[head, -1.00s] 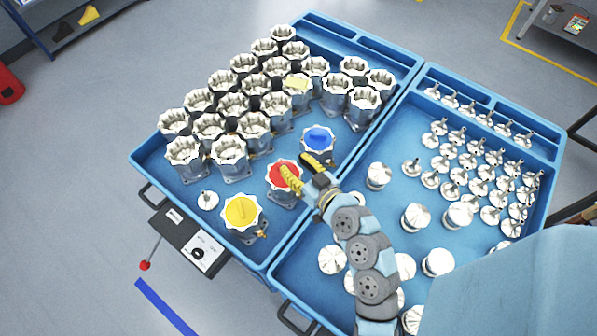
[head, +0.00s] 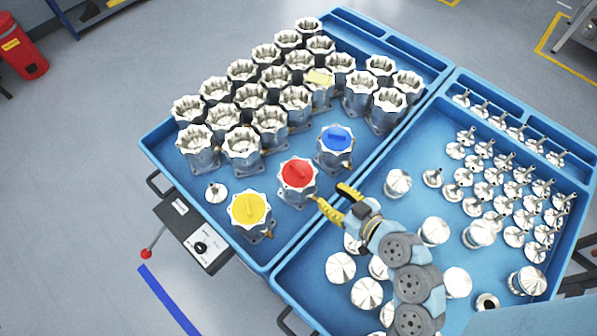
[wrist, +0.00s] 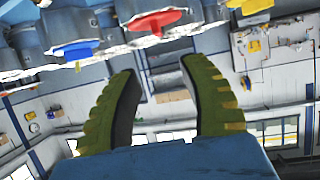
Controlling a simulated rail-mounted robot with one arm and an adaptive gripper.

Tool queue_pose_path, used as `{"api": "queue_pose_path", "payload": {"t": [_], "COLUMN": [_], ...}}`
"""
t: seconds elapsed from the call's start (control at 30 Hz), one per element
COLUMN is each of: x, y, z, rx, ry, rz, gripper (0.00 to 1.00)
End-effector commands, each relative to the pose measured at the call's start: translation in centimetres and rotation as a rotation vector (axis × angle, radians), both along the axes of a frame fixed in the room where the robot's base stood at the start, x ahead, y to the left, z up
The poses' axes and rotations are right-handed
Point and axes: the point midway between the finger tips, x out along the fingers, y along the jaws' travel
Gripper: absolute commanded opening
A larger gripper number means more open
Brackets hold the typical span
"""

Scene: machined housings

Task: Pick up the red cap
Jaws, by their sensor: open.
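The red cap (head: 297,172) sits on top of a metal housing in the left blue tray, between the blue cap (head: 337,138) and the yellow cap (head: 250,208). My gripper (head: 335,200), with yellow fingers, is open and empty to the lower right of the red cap, apart from it. In the wrist view the two fingers of my gripper (wrist: 160,85) are spread with nothing between them. The red cap (wrist: 155,20) appears beyond the fingertips at the top, with the blue cap (wrist: 75,50) to its left and the yellow cap (wrist: 252,6) to its right.
Several uncapped metal housings (head: 270,125) fill the back of the left tray (head: 160,150). The right tray (head: 425,150) holds many shiny metal parts. A small metal part (head: 215,192) lies left of the yellow cap. A control box (head: 200,245) hangs at the front edge.

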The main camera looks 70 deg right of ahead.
Motion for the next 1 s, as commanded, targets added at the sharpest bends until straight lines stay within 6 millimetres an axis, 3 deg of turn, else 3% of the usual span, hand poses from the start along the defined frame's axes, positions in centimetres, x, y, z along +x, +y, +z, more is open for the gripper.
{"api": "queue_pose_path", "payload": {"t": [1.0], "x": [6.3], "y": [-3.6], "z": [-3.0], "rx": [-0.001], "ry": [0.001], "rz": [0.003], "gripper": [0.43]}}
